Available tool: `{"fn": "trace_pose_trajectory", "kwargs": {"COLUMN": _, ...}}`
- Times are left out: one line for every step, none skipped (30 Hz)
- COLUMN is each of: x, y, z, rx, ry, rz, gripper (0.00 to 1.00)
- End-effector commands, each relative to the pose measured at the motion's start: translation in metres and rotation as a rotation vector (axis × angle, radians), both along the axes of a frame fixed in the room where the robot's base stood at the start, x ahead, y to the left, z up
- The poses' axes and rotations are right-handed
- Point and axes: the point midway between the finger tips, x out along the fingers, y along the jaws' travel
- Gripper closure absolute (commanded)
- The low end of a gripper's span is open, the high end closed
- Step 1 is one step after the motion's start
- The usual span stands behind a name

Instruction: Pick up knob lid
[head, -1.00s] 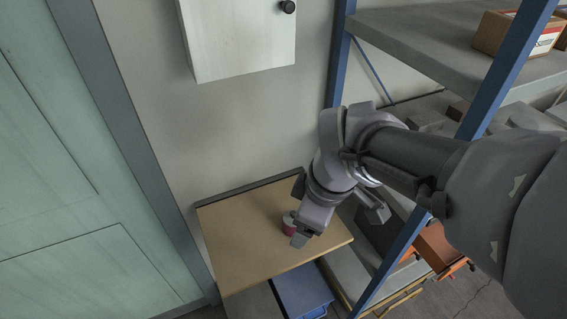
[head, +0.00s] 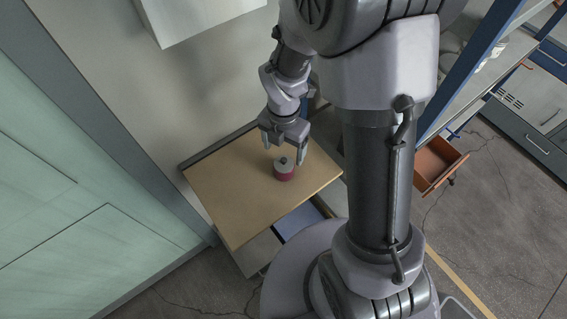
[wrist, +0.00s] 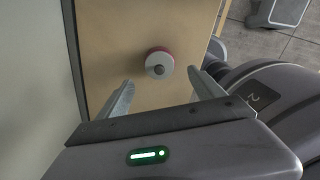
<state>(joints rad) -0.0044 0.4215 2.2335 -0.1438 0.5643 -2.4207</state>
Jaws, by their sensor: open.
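The knob lid (head: 283,163) is a grey disc with a dark knob in its middle. It sits on top of a dark red round container (head: 284,175) on the wooden tabletop. In the wrist view the knob lid (wrist: 158,66) lies ahead of the fingers, roughly centred between them, with a rim of the red container (wrist: 161,50) behind it. My gripper (head: 283,151) is open and empty. In the wrist view my gripper (wrist: 164,90) has one finger to each side, short of the lid. I cannot tell the exact height gap.
The wooden tabletop (head: 225,190) is otherwise bare around the container. A wall and a pale green panel (head: 50,210) stand to the left. A blue shelf post (head: 475,60) and an open orange drawer (head: 436,160) are to the right.

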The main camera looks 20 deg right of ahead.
Motion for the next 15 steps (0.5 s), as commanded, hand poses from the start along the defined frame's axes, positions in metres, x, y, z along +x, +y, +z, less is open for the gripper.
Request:
{"fn": "trace_pose_trajectory", "kwargs": {"x": 0.0, "y": 0.0, "z": -0.006, "rx": 0.0, "ry": 0.0, "rz": 0.0, "gripper": 0.23}}
{"fn": "trace_pose_trajectory", "kwargs": {"x": 0.0, "y": 0.0, "z": -0.01, "rx": 0.0, "ry": 0.001, "rz": -0.001, "gripper": 0.23}}
{"fn": "trace_pose_trajectory", "kwargs": {"x": 0.0, "y": -0.001, "z": -0.019, "rx": 0.0, "ry": 0.003, "rz": -0.001, "gripper": 0.23}}
{"fn": "trace_pose_trajectory", "kwargs": {"x": 0.0, "y": -0.001, "z": -0.026, "rx": 0.0, "ry": 0.003, "rz": -0.001, "gripper": 0.23}}
{"fn": "trace_pose_trajectory", "kwargs": {"x": 0.0, "y": -0.002, "z": -0.033, "rx": 0.0, "ry": 0.004, "rz": 0.0, "gripper": 0.23}}
{"fn": "trace_pose_trajectory", "kwargs": {"x": 0.001, "y": -0.002, "z": -0.04, "rx": -0.001, "ry": 0.002, "rz": 0.0, "gripper": 0.23}}
{"fn": "trace_pose_trajectory", "kwargs": {"x": 0.001, "y": -0.002, "z": -0.045, "rx": 0.0, "ry": 0.003, "rz": 0.0, "gripper": 0.23}}
{"fn": "trace_pose_trajectory", "kwargs": {"x": 0.001, "y": -0.002, "z": -0.05, "rx": -0.001, "ry": 0.002, "rz": 0.0, "gripper": 0.23}}
{"fn": "trace_pose_trajectory", "kwargs": {"x": 0.001, "y": -0.002, "z": -0.053, "rx": 0.0, "ry": 0.001, "rz": -0.001, "gripper": 0.23}}
{"fn": "trace_pose_trajectory", "kwargs": {"x": 0.001, "y": -0.002, "z": -0.055, "rx": 0.0, "ry": 0.001, "rz": -0.001, "gripper": 0.23}}
{"fn": "trace_pose_trajectory", "kwargs": {"x": 0.001, "y": -0.002, "z": -0.056, "rx": 0.0, "ry": 0.0, "rz": -0.001, "gripper": 0.23}}
{"fn": "trace_pose_trajectory", "kwargs": {"x": 0.001, "y": -0.002, "z": -0.056, "rx": 0.0, "ry": 0.0, "rz": -0.001, "gripper": 0.23}}
{"fn": "trace_pose_trajectory", "kwargs": {"x": 0.001, "y": -0.002, "z": -0.056, "rx": 0.001, "ry": -0.001, "rz": -0.001, "gripper": 0.23}}
{"fn": "trace_pose_trajectory", "kwargs": {"x": 0.001, "y": -0.002, "z": -0.055, "rx": 0.0, "ry": -0.001, "rz": -0.001, "gripper": 0.23}}
{"fn": "trace_pose_trajectory", "kwargs": {"x": 0.001, "y": -0.002, "z": -0.055, "rx": 0.0, "ry": -0.001, "rz": -0.001, "gripper": 0.23}}
